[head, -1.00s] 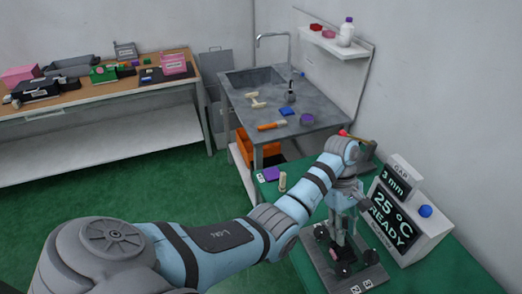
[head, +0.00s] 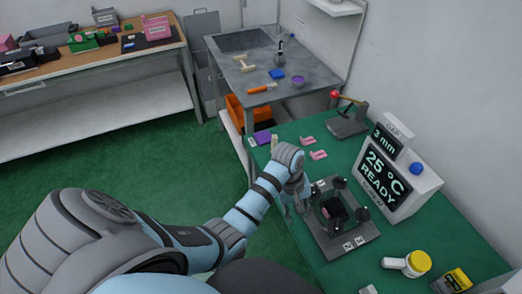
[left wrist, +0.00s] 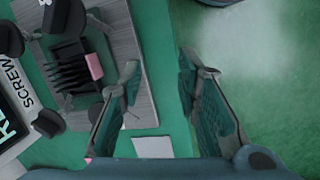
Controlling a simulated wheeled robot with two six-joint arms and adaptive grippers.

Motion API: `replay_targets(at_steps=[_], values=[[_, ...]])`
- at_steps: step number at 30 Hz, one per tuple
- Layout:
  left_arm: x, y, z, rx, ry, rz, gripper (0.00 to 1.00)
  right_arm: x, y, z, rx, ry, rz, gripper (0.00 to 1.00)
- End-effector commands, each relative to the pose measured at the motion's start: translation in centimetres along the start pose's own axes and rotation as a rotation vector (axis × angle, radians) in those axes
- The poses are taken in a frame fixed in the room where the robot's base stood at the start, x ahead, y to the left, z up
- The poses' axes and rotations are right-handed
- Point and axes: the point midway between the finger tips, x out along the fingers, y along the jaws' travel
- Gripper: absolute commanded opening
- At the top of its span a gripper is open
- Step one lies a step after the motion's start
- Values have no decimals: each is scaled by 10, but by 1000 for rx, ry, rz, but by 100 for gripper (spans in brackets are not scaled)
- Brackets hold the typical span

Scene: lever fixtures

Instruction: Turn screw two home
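The screw fixture is a grey plate (head: 338,251) on the green table, with several black knobs (head: 362,214) around a dark block with a pink part (head: 334,208). Small white number labels (head: 348,245) sit at its front edge. In the left wrist view black knobs (left wrist: 48,122) surround the finned block (left wrist: 70,70). I cannot tell which knob is screw two. My left gripper (head: 298,204) is at the plate's left edge, pointing down. In the left wrist view its fingers (left wrist: 163,75) are apart with nothing between them. My right gripper is not in view.
A display box (head: 398,185) reading "25 °C READY" and "GAP 3 mm", with a blue button (head: 416,168), stands right of the fixture. A red-knobbed lever device (head: 347,120) and pink pieces (head: 318,155) lie behind.

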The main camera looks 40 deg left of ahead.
Motion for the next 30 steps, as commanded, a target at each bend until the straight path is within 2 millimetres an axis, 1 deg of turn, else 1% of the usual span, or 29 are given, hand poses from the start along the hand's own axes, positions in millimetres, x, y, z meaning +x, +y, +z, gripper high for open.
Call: replay_targets(at_steps=[1,5,6,15,24,27,30], values=[[14,-12,0,26,15,-3,30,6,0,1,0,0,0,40],[38,-42,0,117,69,-11,30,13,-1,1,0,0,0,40],[48,-49,0,137,79,-13,30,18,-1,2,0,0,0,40],[131,-87,-10,208,114,-39,30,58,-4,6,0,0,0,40],[209,-128,-16,272,143,-69,30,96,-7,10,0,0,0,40],[230,-140,-16,293,151,-78,30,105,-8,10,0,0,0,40],[243,-148,-16,309,157,-84,30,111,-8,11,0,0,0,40]])
